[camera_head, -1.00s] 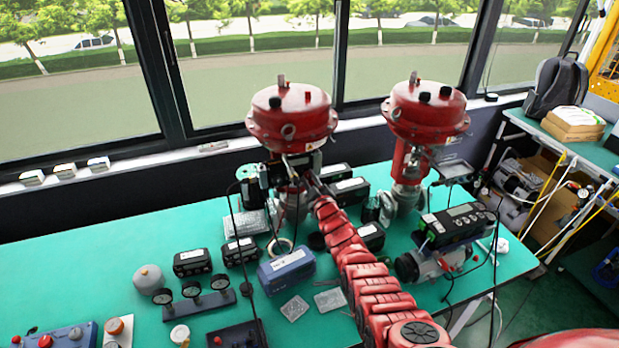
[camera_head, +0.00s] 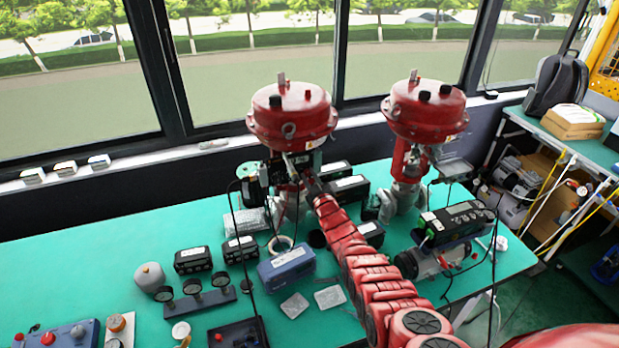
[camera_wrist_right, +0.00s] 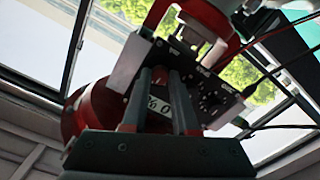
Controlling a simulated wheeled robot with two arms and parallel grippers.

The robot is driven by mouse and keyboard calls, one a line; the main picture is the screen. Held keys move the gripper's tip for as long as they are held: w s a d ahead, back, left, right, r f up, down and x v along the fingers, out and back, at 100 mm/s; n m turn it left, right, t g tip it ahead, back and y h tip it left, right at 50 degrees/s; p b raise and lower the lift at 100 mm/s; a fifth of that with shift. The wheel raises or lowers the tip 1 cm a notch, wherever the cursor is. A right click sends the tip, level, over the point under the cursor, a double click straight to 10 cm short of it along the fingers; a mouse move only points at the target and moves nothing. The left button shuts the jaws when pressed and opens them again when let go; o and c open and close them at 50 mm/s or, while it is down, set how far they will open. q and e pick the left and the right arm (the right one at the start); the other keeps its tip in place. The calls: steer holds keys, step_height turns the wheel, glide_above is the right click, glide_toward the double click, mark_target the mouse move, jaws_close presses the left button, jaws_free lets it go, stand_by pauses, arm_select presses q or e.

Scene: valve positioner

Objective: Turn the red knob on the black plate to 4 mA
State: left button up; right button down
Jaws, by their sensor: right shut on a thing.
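In the right wrist view, a black plate (camera_wrist_right: 226,98) with pale markings and a small dark dial hangs tilted against the window. My right gripper (camera_wrist_right: 160,74) is in front of it, its two fingers shut on the red knob (camera_wrist_right: 159,73), of which only a little red shows between the fingertips. The knob's pointer and the 4 mA mark cannot be read. In the head view my right arm reaches to the left-hand red valve (camera_head: 291,118); the gripper there is small and partly lost among dark parts. My left gripper is not in view.
A second red valve (camera_head: 424,112) stands to the right on the green table (camera_head: 90,245). A blue box (camera_head: 286,266), black boxes and gauges lie around my arm. Dark cables hang near the plate. The table's left part is largely clear.

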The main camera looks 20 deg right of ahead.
steer(key=c, duration=0.7)
jaws_free()
steer(key=shift+s+p, duration=0.2)
steer(key=shift+p, duration=0.15)
steer(key=s+p, duration=0.2)
steer(key=s, duration=0.3)
steer(key=s+p, duration=0.2)
steer(key=s, duration=0.4)
steer(key=s+p, duration=0.2)
steer(key=s, duration=0.4)
steer(key=shift+d+p, duration=0.3)
steer(key=shift+p, duration=0.1)
